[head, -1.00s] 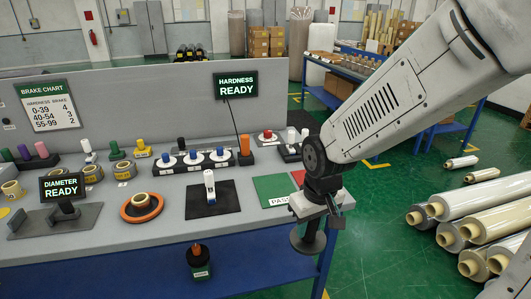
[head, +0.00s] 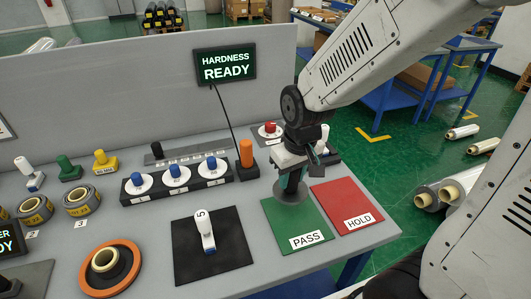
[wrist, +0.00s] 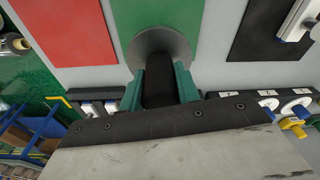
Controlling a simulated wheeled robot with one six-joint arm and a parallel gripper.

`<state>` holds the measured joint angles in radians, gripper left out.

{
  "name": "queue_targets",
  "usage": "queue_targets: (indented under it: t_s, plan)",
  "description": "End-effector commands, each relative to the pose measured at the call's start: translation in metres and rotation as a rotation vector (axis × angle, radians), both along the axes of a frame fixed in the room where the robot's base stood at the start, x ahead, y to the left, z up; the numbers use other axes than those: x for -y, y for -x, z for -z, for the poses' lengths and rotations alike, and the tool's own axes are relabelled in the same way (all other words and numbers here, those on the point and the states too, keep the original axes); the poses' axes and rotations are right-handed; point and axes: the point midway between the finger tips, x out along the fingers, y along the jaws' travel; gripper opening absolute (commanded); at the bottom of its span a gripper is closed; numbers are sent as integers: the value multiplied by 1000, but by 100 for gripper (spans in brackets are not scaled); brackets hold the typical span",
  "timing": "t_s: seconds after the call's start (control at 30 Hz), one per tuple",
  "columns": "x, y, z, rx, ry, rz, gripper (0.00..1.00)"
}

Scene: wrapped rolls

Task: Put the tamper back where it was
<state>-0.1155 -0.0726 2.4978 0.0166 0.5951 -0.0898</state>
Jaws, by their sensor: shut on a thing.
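The tamper has a wide grey round foot and a black handle. In the head view its foot (head: 290,194) is over the rear part of the green PASS mat (head: 287,226); whether it touches the mat I cannot tell. My gripper (head: 291,178) is above it, pointing down. In the wrist view my gripper's teal fingers (wrist: 159,86) are shut on the tamper's black handle, with its foot (wrist: 160,42) beyond them. The handle is mostly hidden in the head view.
The red HOLD mat (head: 346,205) lies to the right, near the table edge. A black mat (head: 190,262) with a white handheld device (head: 205,230) is to the left. Behind are a rack of blue-knobbed discs (head: 177,186), an orange cylinder (head: 246,153) and a red-knobbed disc (head: 270,129).

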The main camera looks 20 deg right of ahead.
Motion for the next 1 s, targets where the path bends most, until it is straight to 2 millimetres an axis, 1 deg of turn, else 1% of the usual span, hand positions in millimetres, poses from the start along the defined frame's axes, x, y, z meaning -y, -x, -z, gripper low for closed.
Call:
queue_targets:
  t_s: [0.07,0.17,0.5,0.6,0.73,0.97,1.0]
  plan:
    - [0,-4,0,0,0,1,0]
    - [1,-18,2,-1,0,0,0]
    - [6,-105,10,-1,1,-4,0]
    - [8,-127,12,0,0,-4,0]
    - [9,-145,14,1,0,-4,0]
    - [11,-160,15,1,0,-5,0]
    - [11,-161,19,-2,0,-5,0]
